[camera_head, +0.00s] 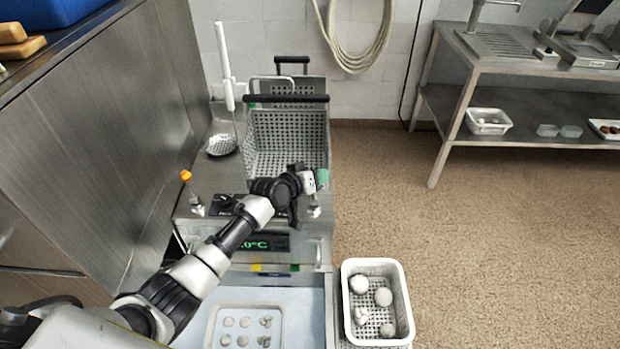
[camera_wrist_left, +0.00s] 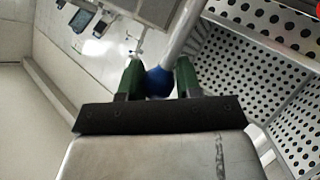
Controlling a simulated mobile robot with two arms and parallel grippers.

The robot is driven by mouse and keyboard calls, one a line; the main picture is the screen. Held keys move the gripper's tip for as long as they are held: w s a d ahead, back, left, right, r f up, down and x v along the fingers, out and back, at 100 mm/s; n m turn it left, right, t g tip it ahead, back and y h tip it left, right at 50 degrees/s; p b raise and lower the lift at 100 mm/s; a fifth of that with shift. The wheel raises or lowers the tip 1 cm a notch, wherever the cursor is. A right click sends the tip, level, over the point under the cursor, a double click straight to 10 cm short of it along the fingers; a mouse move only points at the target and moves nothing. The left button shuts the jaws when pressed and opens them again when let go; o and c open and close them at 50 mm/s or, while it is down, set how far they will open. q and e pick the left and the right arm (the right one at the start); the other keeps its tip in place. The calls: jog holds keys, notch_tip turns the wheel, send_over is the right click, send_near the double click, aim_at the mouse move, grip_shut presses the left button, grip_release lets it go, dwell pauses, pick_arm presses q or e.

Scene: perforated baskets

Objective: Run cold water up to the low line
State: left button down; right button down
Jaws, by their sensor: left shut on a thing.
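My left arm reaches across the front of the steel cooker, and my left gripper (camera_head: 318,180) is at the right-hand tap on its top. In the left wrist view the green fingers of the gripper (camera_wrist_left: 158,80) are shut on a blue ball knob (camera_wrist_left: 158,84) at the end of a metal lever. An orange-knobbed tap (camera_head: 186,176) stands on the left of the cooker top. A perforated basket (camera_head: 287,125) hangs in the cooker's well. The water and the low line cannot be made out. My right gripper is not in view.
A second basket (camera_head: 293,84) sits behind. A skimmer (camera_head: 221,145) lies left of the well. A display (camera_head: 262,243) on the cooker front ends in "0°C". A white basket of pale round items (camera_head: 405,300) and a tray (camera_head: 213,330) are in front.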

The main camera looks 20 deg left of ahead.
pick_arm(q)
jog(key=shift+s+d+f, duration=0.1)
jog(key=shift+s+f, duration=0.15)
jog(key=shift+f, duration=0.35)
jog(key=c, duration=1.1)
grip_release()
jog(key=shift+o, duration=1.4)
jog(key=shift+r, duration=0.1)
jog(key=shift+w+r, duration=0.1)
jog(key=shift+r, duration=0.05)
jog(key=v, duration=1.2)
jog(key=shift+a+b, duration=0.3)
jog(key=shift+b, duration=0.1)
jog(key=shift+d, duration=0.1)
